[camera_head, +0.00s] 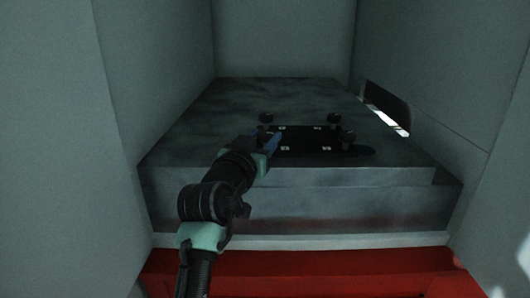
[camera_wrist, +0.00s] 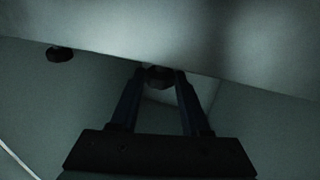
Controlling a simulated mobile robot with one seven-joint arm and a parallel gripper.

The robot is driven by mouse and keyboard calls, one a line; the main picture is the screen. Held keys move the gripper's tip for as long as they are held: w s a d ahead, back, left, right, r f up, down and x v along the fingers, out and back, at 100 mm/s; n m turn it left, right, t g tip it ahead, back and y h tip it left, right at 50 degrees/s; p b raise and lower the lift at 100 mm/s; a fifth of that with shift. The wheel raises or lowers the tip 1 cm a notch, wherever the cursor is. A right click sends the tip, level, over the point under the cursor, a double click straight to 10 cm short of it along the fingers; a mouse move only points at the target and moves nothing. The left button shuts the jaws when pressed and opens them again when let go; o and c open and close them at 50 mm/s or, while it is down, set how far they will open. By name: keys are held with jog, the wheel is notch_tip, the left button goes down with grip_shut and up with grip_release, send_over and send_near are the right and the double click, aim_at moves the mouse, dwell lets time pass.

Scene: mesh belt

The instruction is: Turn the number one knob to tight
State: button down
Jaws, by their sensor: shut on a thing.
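A black plate (camera_head: 305,141) with several dark knobs lies on the grey block. A back left knob (camera_head: 266,118), a back right knob (camera_head: 334,118) and a front right knob (camera_head: 347,137) stand up from it. My gripper (camera_head: 272,142) is at the plate's left front side and covers that corner. In the wrist view the two fingers of my gripper (camera_wrist: 160,86) are shut on a dark knob (camera_wrist: 159,77), one finger on each side. Another knob (camera_wrist: 60,54) is apart at the upper left. The number markings are too small to read.
The grey block (camera_head: 220,110) is bare around the plate, with a step at its front. Pale walls (camera_head: 165,80) close in on the left, right and back. A red beam (camera_head: 320,272) runs along the front.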

jog(key=shift+a+f+m+g+h+b, duration=0.1)
jog(key=shift+f+m+g+h+b, duration=0.3)
jog(key=shift+b, duration=0.7)
jog(key=shift+a+r+m+g+h+b, duration=0.1)
jog(key=shift+m+h+b, duration=0.3)
jog(key=shift+h+b, duration=0.55)
jog(key=shift+w+b, duration=0.1)
jog(key=shift+b, duration=0.3)
jog(key=shift+d+r+m+g+h+b, duration=0.1)
jog(key=shift+r+m+g+h+b, duration=0.05)
jog(key=shift+m+g+h+b, duration=0.25)
jog(key=shift+c, duration=1.9)
grip_release()
jog(key=shift+r, duration=0.1)
jog(key=v, duration=1.3)
jog(key=shift+b, duration=0.4)
